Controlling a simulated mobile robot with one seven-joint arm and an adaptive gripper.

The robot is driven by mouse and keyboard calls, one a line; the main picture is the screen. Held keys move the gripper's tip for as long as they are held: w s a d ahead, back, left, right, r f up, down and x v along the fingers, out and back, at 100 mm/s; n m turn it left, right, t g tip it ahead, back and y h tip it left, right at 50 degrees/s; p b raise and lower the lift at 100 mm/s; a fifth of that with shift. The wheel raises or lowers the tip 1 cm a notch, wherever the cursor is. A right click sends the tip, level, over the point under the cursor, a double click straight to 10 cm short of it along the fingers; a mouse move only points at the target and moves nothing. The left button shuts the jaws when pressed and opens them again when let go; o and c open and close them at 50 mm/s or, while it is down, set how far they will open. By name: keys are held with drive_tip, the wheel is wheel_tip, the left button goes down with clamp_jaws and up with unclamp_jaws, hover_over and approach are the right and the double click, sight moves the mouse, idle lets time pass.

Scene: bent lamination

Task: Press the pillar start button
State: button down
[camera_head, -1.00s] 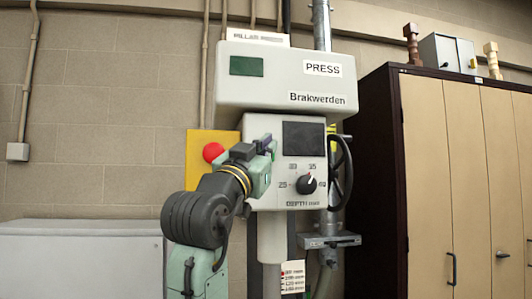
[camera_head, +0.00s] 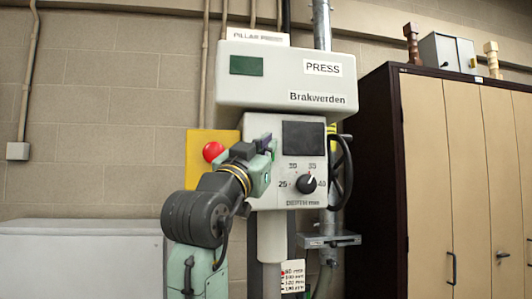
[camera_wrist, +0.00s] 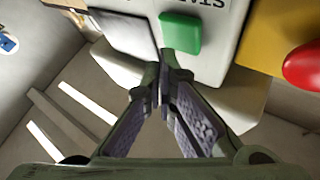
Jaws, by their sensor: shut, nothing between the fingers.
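The pillar press (camera_head: 230,95) stands against the wall, with a white control box below its head. In the wrist view a green button (camera_wrist: 180,33) sits on the pale panel beside partly cut-off lettering that reads "STA". My gripper (camera_wrist: 160,82) is shut and empty, its fingertips close to the green button and a little below it in the picture. I cannot tell whether they touch the panel. In the head view my gripper (camera_head: 271,147) is at the left part of the control box, and my arm hides the green button there.
A red button (camera_head: 213,151) on a yellow plate (camera_head: 198,176) is just left of my gripper; the red button also shows in the wrist view (camera_wrist: 302,66). A depth dial (camera_head: 306,184), a handwheel (camera_head: 345,172) and a tall cabinet (camera_head: 425,170) are to the right.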

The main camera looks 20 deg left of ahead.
idle(0.4)
drive_tip(key=shift+w+a, duration=0.25)
drive_tip(key=shift+w, duration=0.1)
drive_tip(key=shift+w+a, duration=0.25)
drive_tip(key=shift+w, duration=0.15)
idle(0.8)
idle(0.3)
drive_tip(key=shift+s+d+b, duration=0.3)
drive_tip(key=shift+s+d, duration=0.2)
drive_tip(key=shift+s, duration=0.25)
drive_tip(key=s+d, duration=0.1)
drive_tip(key=s, duration=0.1)
drive_tip(key=s+d+b, duration=0.1)
drive_tip(key=s, duration=0.1)
drive_tip(key=shift+d+b, duration=0.3)
drive_tip(key=shift+d, duration=0.1)
idle(0.4)
